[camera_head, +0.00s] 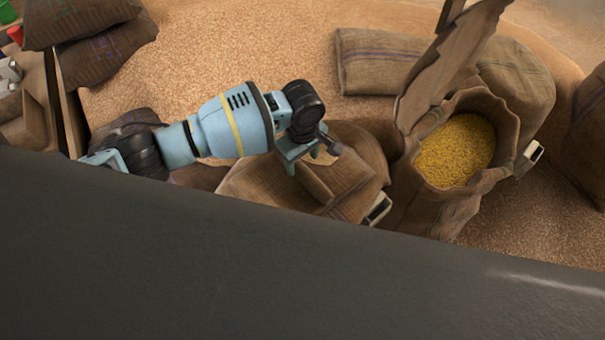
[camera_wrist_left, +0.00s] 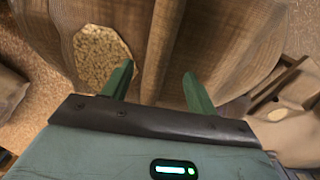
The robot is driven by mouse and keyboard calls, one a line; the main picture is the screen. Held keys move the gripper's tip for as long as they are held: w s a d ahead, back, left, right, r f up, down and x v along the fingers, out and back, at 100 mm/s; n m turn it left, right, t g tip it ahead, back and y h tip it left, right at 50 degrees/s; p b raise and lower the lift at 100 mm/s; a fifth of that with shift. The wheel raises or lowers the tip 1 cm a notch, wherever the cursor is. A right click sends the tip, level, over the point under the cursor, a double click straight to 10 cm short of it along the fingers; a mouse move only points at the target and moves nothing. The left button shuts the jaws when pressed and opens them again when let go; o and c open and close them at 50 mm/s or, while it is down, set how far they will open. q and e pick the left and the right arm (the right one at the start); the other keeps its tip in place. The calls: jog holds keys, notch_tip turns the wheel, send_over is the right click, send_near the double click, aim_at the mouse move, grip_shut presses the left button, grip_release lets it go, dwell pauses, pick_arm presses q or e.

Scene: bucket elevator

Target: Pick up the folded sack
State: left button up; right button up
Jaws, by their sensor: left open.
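My left gripper (camera_head: 310,160) is above a brown woven sack (camera_head: 262,188) in the middle of the head view. A flat brown sack with purple stripes (camera_head: 380,62), looking folded, lies on the grain at the back, apart from the gripper. I cannot tell which one is the folded sack. My right gripper is not in view.
Dark sacks (camera_head: 100,50) are stacked at the upper left. A dark surface (camera_head: 250,270) fills the front. Loose grain (camera_head: 230,50) covers the open floor behind.

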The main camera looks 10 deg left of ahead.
aim_at(302, 167)
pick_arm(q)
jog(key=f+b, duration=0.1)
jog(key=f, duration=0.4)
jog(key=shift+w, duration=0.2)
jog(key=shift+r, duration=0.1)
grip_shut()
